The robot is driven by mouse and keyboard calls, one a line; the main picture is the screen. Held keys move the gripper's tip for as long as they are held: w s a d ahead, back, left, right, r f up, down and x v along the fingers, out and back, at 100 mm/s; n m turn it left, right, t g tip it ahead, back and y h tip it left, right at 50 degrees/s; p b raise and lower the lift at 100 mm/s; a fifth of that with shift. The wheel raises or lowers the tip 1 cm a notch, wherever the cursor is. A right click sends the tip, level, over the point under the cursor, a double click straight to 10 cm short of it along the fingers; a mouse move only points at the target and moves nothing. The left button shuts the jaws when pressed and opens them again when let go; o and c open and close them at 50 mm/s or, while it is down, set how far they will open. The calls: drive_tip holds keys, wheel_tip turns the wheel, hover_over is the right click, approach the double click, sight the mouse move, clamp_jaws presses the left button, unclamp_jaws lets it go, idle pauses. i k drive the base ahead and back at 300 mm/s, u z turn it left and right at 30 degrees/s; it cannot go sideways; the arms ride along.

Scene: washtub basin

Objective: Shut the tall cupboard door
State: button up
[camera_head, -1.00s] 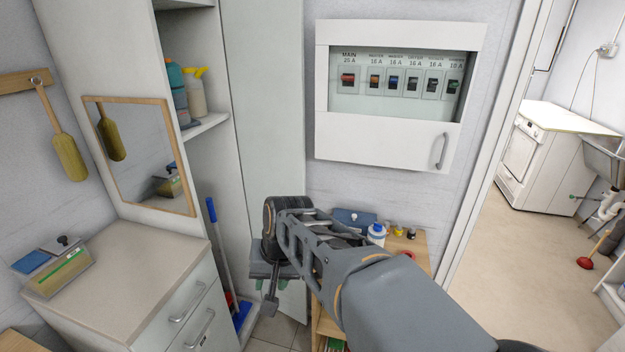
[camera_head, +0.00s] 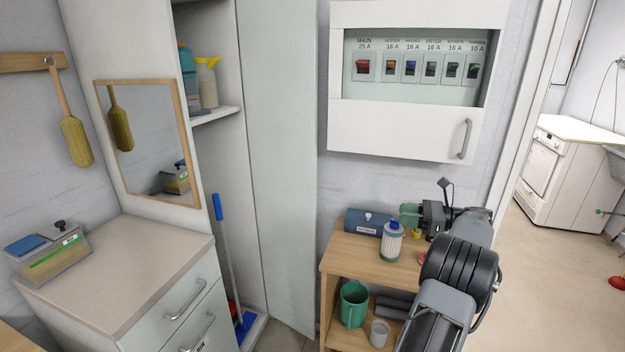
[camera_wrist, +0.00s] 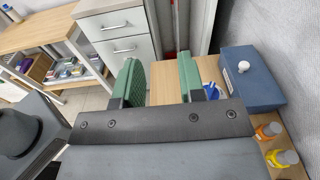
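The tall cupboard (camera_head: 222,190) stands left of centre in the head view. Its tall pale door (camera_head: 278,160) stands open on the right side of the opening, so shelves and contents show. My gripper (camera_head: 408,216) is to the right of the door, over the small wooden shelf unit, and apart from the door. In the wrist view the two green finger pads of my gripper (camera_wrist: 160,82) are spread apart with nothing between them. I cannot clearly make out the door in the wrist view.
The wooden shelf unit (camera_head: 340,248) bears a blue box (camera_head: 367,222) and a white-and-blue bottle (camera_head: 391,242), close to my gripper. A drawer cabinet (camera_head: 120,275) stands left of the cupboard. A blue-handled broom (camera_head: 228,255) stands inside the cupboard. A breaker box (camera_head: 400,130) hangs above.

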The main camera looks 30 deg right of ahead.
sight(279, 42)
drive_tip(key=i, duration=1)
